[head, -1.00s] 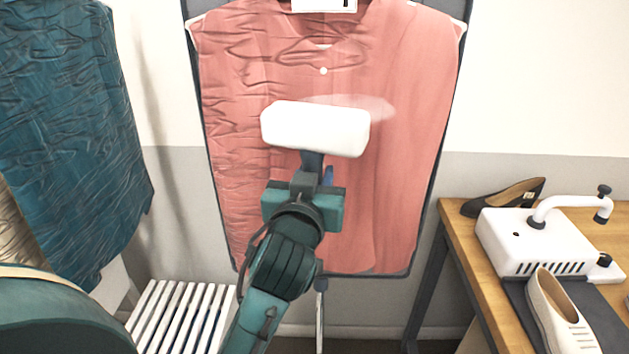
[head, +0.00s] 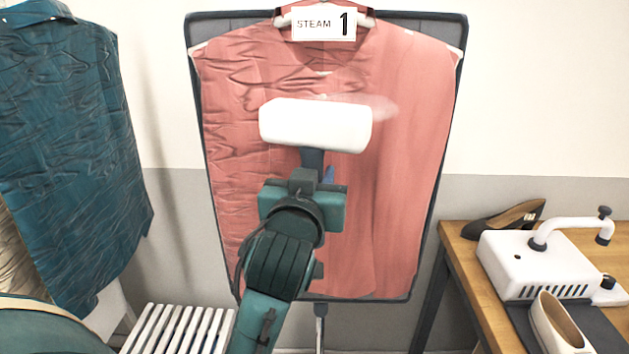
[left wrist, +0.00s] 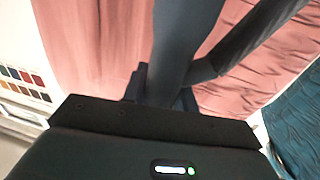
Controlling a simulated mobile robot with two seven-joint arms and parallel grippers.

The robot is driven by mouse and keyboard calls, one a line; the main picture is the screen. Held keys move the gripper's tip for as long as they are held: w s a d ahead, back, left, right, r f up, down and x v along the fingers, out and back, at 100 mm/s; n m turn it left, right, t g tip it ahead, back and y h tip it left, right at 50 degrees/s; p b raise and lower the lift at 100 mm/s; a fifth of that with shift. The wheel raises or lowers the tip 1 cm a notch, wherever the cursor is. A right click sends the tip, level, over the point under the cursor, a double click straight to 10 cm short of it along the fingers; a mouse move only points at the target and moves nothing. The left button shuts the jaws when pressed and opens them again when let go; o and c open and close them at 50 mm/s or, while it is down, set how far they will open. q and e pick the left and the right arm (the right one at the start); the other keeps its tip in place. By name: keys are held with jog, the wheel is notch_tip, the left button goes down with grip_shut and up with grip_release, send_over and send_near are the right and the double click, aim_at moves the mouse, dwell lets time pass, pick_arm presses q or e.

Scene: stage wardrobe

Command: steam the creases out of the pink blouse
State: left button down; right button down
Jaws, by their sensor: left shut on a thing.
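The pink blouse (head: 405,160) hangs on a hanger in front of a dark-framed board (head: 454,60), under a card (head: 323,23) reading "STEAM 1". Its left side and upper chest show many creases; its right side looks smooth. My left gripper (head: 306,182) is shut on the handle of the steamer, whose white head (head: 315,125) is in front of the middle of the blouse. Faint steam shows at the head's upper right. Whether the head touches the cloth I cannot tell. The left wrist view shows the dark handle (left wrist: 180,50) with the pink cloth behind. My right gripper is not in view.
A creased teal garment (head: 70,150) hangs at the left. A white slatted rack (head: 180,330) stands below it. On the wooden table (head: 458,243) at the right are a white machine (head: 540,262), a black shoe (head: 505,220) and a cream shoe (head: 556,325).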

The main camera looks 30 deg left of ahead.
aim_at(314, 132)
pick_arm(q)
jog(key=shift+r, duration=4.75)
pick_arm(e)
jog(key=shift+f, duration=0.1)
